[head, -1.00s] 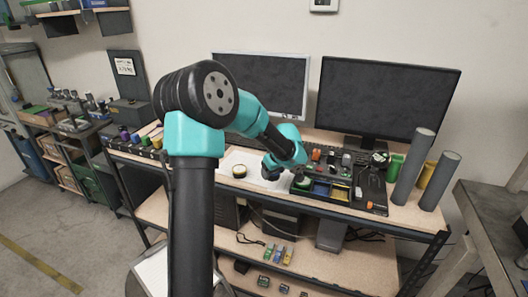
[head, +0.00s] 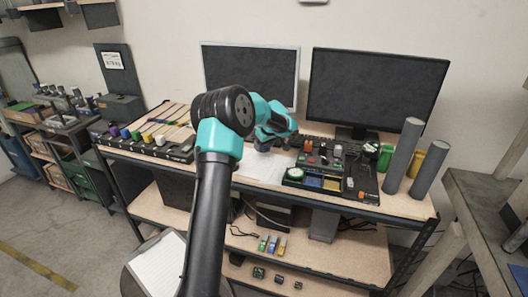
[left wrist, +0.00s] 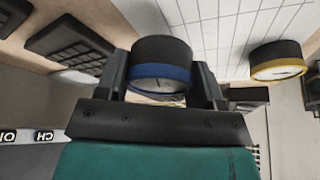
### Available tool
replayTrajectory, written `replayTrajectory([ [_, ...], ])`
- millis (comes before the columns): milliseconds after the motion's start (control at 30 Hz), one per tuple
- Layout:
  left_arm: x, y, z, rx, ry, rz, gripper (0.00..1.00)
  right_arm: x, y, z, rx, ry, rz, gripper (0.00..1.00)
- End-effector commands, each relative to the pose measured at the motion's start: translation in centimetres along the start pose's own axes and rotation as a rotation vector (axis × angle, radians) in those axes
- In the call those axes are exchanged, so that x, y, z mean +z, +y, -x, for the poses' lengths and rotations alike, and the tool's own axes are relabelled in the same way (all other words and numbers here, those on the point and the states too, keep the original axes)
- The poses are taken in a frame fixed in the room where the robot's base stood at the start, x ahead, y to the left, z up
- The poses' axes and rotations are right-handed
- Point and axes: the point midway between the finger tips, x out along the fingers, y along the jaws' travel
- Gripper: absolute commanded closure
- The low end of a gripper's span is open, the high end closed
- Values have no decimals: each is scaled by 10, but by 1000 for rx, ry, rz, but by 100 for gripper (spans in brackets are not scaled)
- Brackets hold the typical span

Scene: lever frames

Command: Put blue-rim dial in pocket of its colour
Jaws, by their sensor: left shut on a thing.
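The blue-rim dial (left wrist: 160,62), black-bodied with a pale face, sits between the fingers of my left gripper (left wrist: 162,82) in the left wrist view. The gripper is shut on it. In the head view my left gripper (head: 264,144) is over the back of the white sheet, behind and left of the pocket tray; the dial cannot be made out there. The tray has a blue pocket (head: 313,181), empty as far as I can see, between a green pocket holding a green-rim dial (head: 294,172) and a yellow pocket (head: 331,184). My right gripper is not in view.
A yellow-rim dial (left wrist: 277,62) stands apart on the gridded white sheet (head: 262,172); my arm hides it in the head view. Two monitors stand behind. Grey cylinders (head: 404,150) stand right of the tray. Small coloured items line the bench's left end.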

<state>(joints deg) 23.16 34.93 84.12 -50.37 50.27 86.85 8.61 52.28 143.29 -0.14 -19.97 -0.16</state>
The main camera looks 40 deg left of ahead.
Motion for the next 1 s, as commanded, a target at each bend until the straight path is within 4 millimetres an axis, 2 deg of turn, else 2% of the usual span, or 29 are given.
replayTrajectory([
  [333,-1,1,-1,0,0,0,65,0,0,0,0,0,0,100],
  [667,11,0,-32,-2,-1,-1,65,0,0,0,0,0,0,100],
  [1000,12,1,-34,0,0,0,65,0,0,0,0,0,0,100],
])
